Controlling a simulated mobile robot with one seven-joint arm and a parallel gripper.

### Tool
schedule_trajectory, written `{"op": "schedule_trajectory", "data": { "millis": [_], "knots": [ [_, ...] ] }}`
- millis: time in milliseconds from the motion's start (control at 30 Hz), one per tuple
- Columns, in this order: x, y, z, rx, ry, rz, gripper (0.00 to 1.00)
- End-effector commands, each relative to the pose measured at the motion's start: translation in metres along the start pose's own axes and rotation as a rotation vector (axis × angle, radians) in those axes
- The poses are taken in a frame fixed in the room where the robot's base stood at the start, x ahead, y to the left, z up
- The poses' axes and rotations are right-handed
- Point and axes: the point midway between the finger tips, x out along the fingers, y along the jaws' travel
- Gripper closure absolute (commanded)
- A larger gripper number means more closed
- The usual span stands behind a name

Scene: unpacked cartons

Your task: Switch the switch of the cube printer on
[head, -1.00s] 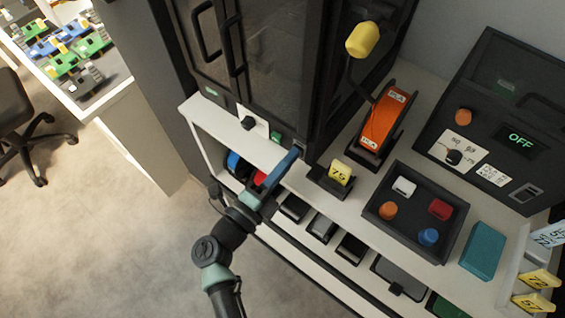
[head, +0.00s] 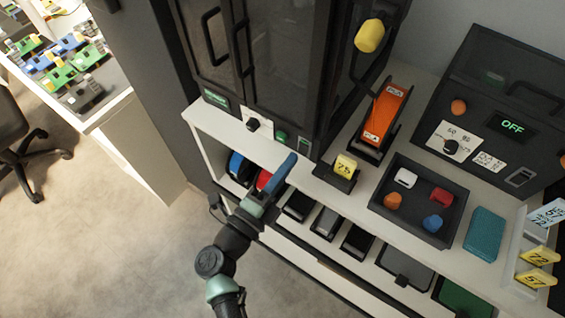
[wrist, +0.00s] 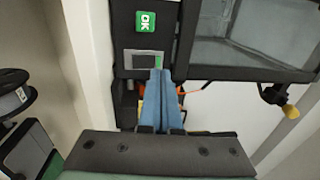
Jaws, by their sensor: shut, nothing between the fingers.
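The cube printer appears to be the tall dark cabinet (head: 270,65) with glass doors. On its lower front edge are a small switch (head: 305,146) and a green label (head: 281,137). In the wrist view the fingertips (wrist: 161,73) overlap the switch's lower right; contact cannot be told.
A dark machine (head: 470,110) with an OFF display stands at the right. Open floor lies at the left.

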Motion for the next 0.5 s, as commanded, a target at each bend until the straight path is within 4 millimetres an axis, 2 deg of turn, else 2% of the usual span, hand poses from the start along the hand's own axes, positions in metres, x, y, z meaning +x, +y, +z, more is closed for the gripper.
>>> {"op": "schedule_trajectory", "data": {
  "millis": [100, 300, 500],
  "knots": [
    [-0.027, -0.004, 0.000, 0.000, -0.006, 0.004, 1.00],
    [-0.070, -0.013, 0.000, -0.002, -0.006, 0.005, 1.00],
    [-0.094, -0.020, 0.001, -0.003, -0.005, 0.005, 1.00]
  ]
}}
